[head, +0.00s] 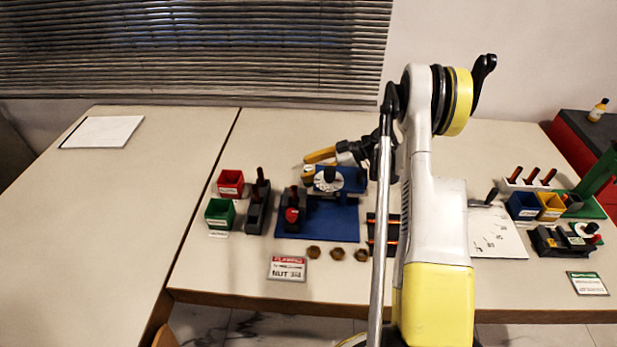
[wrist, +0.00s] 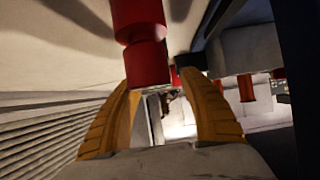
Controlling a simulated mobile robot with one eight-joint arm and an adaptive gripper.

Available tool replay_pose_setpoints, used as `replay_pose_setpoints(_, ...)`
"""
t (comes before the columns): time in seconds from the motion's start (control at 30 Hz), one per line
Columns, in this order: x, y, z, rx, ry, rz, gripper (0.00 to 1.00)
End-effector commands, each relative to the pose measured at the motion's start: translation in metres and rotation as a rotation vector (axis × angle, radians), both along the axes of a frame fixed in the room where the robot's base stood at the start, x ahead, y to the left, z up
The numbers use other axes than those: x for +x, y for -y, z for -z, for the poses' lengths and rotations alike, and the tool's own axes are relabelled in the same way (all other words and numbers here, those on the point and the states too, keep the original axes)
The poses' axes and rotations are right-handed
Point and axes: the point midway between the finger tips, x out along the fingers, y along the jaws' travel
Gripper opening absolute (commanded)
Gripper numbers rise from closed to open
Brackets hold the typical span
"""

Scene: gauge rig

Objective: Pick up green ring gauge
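I cannot make out a green ring gauge in either view. My gripper (head: 308,165) is at the back of the main table, above the blue fixture (head: 318,218), with its fingers pointing left. In the wrist view my gripper (wrist: 160,80) shows two yellow-orange fingers set apart, with nothing held between them. A stepped red cylinder (wrist: 140,40) stands close by the fingertips in that view. I cannot tell whether it touches a finger. My arm hides part of the table right of the fixture.
A green bin (head: 220,212) and a red bin (head: 231,183) stand left of the fixture, beside dark blocks with handles (head: 258,205). Several brass nuts (head: 314,252) lie in front. Blue (head: 523,206) and yellow (head: 551,206) bins stand right. The left table (head: 120,210) is mostly clear.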

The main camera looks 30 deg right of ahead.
Motion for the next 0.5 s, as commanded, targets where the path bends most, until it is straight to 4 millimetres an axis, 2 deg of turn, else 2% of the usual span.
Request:
replay_pose_setpoints(0.03,0.0000,0.0001,-0.0003,0.000,0.000,0.000,0.37)
replay_pose_setpoints(0.1,0.0000,0.0001,-0.0003,0.000,0.000,0.000,0.16)
replay_pose_setpoints(0.17,-0.0001,0.0002,-0.0002,0.000,0.000,0.000,0.00)
replay_pose_setpoints(0.5,-0.0002,0.0001,0.0000,0.000,0.000,0.000,0.00)
